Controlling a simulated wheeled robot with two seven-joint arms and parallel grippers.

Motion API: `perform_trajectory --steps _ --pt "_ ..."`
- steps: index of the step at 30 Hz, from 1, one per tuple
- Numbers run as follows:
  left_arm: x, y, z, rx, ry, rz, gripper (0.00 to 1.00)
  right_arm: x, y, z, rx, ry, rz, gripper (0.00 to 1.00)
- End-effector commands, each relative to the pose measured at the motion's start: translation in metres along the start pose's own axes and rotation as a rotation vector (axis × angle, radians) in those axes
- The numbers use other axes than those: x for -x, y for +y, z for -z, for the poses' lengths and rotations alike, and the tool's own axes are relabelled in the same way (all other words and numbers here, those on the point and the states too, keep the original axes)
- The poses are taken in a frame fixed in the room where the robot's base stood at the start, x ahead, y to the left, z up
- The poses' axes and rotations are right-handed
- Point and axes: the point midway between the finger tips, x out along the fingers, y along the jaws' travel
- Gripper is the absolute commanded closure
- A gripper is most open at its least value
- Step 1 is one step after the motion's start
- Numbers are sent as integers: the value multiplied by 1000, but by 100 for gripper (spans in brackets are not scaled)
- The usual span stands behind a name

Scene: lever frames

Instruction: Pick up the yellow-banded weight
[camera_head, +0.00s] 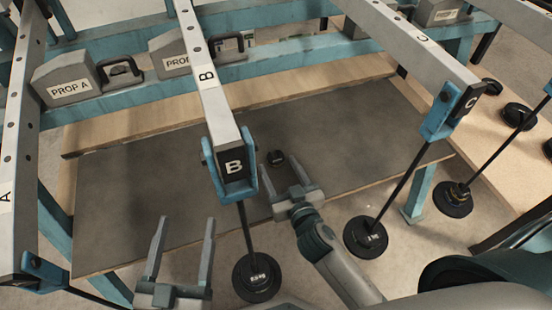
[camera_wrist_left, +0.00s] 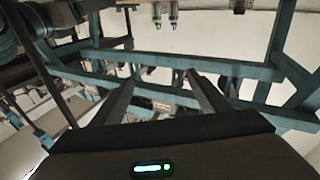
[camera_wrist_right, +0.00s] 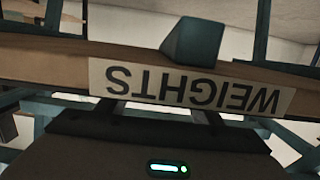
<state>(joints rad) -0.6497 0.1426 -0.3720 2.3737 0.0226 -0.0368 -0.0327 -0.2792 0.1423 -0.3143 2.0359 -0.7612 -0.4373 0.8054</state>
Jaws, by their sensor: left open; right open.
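In the right wrist view the fingers face the shelf's edge with an upside-down WEIGHTS label (camera_wrist_right: 190,88); no weight shows there. My left gripper (camera_head: 186,222) is open and empty over the shelf's front left edge.
Beam B (camera_head: 222,130) ends between my grippers, its hanger carrying a black disc (camera_head: 256,278). Beam C (camera_head: 440,65) has a similar disc (camera_head: 366,237); another hangs further right (camera_head: 452,199). Several black weights (camera_head: 493,87) sit at the right. PROP blocks (camera_head: 68,80) stand along the back rail.

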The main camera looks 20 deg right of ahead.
Motion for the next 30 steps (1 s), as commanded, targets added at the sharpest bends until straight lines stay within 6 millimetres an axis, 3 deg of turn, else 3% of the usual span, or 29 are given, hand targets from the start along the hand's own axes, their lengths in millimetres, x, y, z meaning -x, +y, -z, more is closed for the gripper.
perform_trajectory --steps 14,30 --pt "2 7 18 -3 103 -11 31 -46 5 1 1 1 1 40" --pt "3 7 20 -4 111 -12 31 -49 5 1 0 0 1 40"
